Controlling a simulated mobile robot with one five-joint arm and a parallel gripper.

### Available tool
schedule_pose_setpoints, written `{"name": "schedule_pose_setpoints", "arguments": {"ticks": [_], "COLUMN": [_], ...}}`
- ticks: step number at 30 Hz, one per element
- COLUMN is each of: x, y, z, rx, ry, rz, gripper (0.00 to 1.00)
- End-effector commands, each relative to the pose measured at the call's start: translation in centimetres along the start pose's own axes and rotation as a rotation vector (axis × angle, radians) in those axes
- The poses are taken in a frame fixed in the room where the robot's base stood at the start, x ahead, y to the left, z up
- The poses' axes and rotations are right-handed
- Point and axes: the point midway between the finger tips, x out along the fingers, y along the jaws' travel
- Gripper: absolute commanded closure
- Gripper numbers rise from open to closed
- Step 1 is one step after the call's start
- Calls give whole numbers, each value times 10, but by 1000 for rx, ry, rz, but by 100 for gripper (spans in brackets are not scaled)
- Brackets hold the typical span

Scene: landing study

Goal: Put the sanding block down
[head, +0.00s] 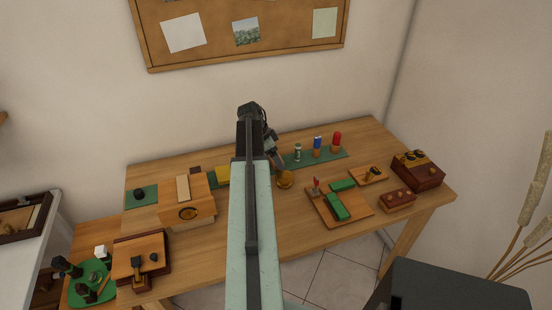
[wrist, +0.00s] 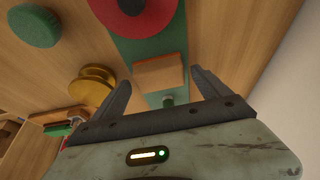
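A tan-orange block (wrist: 158,72), which looks like the sanding block, sits over the green strip (wrist: 158,45) in the wrist view. It shows between and just beyond the fingertips of my gripper (wrist: 161,84). The fingers are spread, with a gap on both sides of the block. Whether the block rests fully on the strip is hard to tell. In the head view my gripper (head: 274,152) is over the back of the table, at the left end of the green strip (head: 326,157). The block is hidden there behind my arm.
A brass knob (head: 285,180) stands in front. Blue (head: 317,143) and red (head: 336,138) pieces stand along the strip. The wall is close behind.

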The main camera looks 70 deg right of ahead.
Motion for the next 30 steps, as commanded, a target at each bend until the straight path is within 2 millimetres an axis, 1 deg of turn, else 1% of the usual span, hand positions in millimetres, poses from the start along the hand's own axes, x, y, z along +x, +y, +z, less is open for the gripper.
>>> {"name": "schedule_pose_setpoints", "arguments": {"ticks": [7, 11, 14, 17, 24, 27, 30], "x": [-1, -10, -25, -46, -103, -118, -124], "y": [0, 0, 0, 0, 0, 0, 0], "z": [-1, -3, -4, -5, -6, -6, -4], "rx": [1, 0, 0, 1, 1, 1, 1], "ry": [0, 0, 0, 0, 0, 0, 0], "rz": [0, 0, 0, 0, 0, 0, 0], "gripper": [14, 14, 14, 14, 14, 14, 14]}}
